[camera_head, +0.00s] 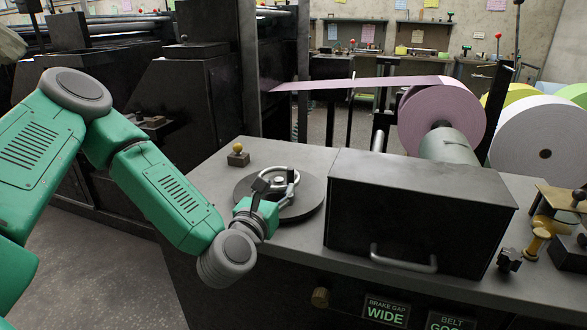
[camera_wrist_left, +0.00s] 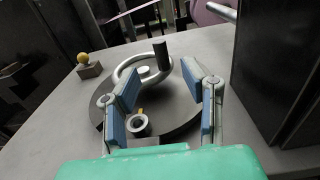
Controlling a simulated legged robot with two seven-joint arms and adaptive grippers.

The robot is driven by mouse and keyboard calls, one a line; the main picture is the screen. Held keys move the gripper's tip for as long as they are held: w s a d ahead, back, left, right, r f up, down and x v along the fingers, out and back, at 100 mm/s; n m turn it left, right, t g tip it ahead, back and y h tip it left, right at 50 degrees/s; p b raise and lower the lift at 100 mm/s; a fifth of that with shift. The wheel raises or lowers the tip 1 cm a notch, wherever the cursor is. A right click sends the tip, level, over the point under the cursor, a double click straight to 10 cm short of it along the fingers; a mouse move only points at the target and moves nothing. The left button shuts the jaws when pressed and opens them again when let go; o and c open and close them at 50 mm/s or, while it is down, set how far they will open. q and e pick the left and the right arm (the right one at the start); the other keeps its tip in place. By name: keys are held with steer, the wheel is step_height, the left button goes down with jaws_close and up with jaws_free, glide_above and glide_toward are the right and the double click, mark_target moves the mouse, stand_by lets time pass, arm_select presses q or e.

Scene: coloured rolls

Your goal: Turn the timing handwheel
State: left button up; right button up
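The timing handwheel shows in the head view as a silver ring (camera_head: 292,175) on a dark round disc (camera_head: 310,203) on the grey bench top. In the left wrist view the disc (camera_wrist_left: 178,118) carries a curved silver rim (camera_wrist_left: 124,68), an upright black knob (camera_wrist_left: 160,53) and a small silver hub (camera_wrist_left: 138,125) with a yellow mark. My left gripper (camera_head: 273,182) is over the disc and partly hides the wheel. In the left wrist view its blue-padded fingers (camera_wrist_left: 160,76) are spread, empty, with the knob just beyond the tips. My right gripper is not in view.
A black box (camera_head: 420,205) with a front handle stands right of the wheel. A small block with a yellow ball (camera_head: 238,155) sits behind left. A pink paper roll (camera_head: 445,115) feeds a strip to the dark press (camera_head: 190,100). Bare bench lies left of the disc.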

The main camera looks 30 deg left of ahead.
mark_target(289, 173)
arm_select(q)
steer(key=x, duration=0.9)
jaws_close()
